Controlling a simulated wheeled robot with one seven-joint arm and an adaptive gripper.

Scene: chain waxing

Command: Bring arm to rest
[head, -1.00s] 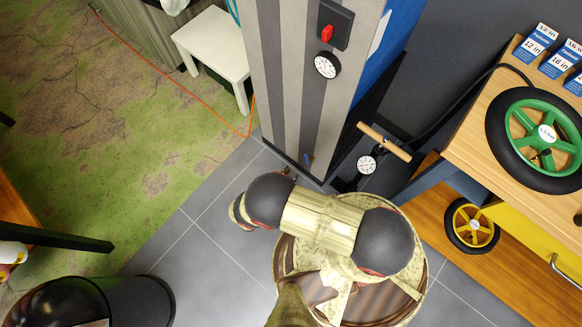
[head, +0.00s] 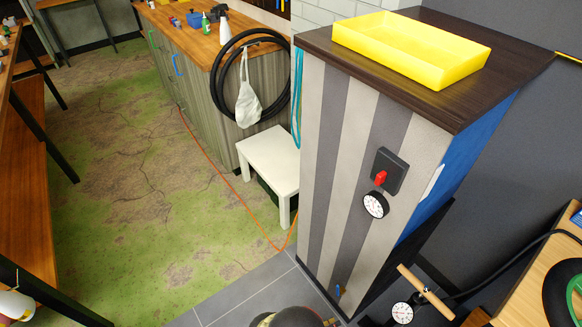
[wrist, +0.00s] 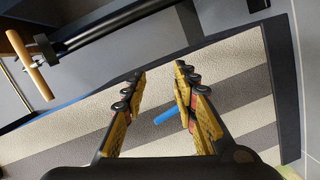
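My gripper (wrist: 159,74) shows in the wrist view with its two yellow-and-black fingers apart and nothing held between them. Behind the fingers is the striped face of the cabinet (wrist: 245,95), with a small blue lever (wrist: 167,117) showing in the gap. I cannot tell how far the lever is from the fingers. In the head view only a dark rounded part of my arm (head: 292,317) shows at the bottom edge; the gripper is hidden or out of frame there.
A white stool (head: 270,160) and an orange cord (head: 222,170) lie left; green floor is open.

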